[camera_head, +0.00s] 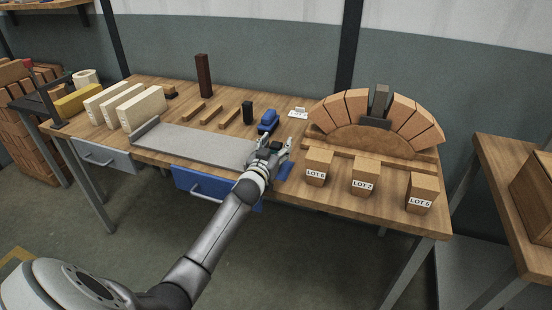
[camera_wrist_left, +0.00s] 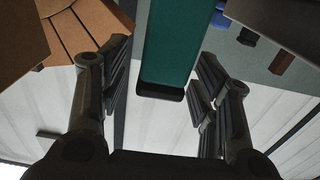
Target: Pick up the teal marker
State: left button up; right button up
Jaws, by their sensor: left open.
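The teal marker (camera_wrist_left: 172,45) is large in the left wrist view, a thick teal bar with a dark end. It lies between the two fingers of my left gripper (camera_wrist_left: 165,68), with gaps visible on both sides. In the head view my left gripper (camera_head: 270,148) is open over the front part of the wooden table, at the right end of the grey slab. There the gripper mostly hides the marker, and I cannot tell its exact pose. My right gripper is not in view.
The grey slab (camera_head: 190,144) lies left of the gripper. A blue object (camera_head: 268,122) and a dark block (camera_head: 247,112) stand behind it. The LOT 6 block (camera_head: 318,167) and the brick arch (camera_head: 341,105) are to the right.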

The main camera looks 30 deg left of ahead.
pick_arm(q)
jog(key=c, duration=1.1)
jog(key=shift+r, duration=0.1)
jog(key=shift+r, duration=0.55)
notch_tip(320, 180, up, 2)
jog(key=shift+r, duration=0.2)
jog(key=s+d+r, duration=0.2)
jog(key=s+r, duration=0.1)
jog(key=s+d+r, duration=0.3)
jog(key=s, duration=0.1)
jog(key=s+d+r, duration=0.3)
jog(key=s, duration=0.1)
jog(key=shift+s+d+r, duration=0.15)
jog(key=shift+d+r, duration=0.05)
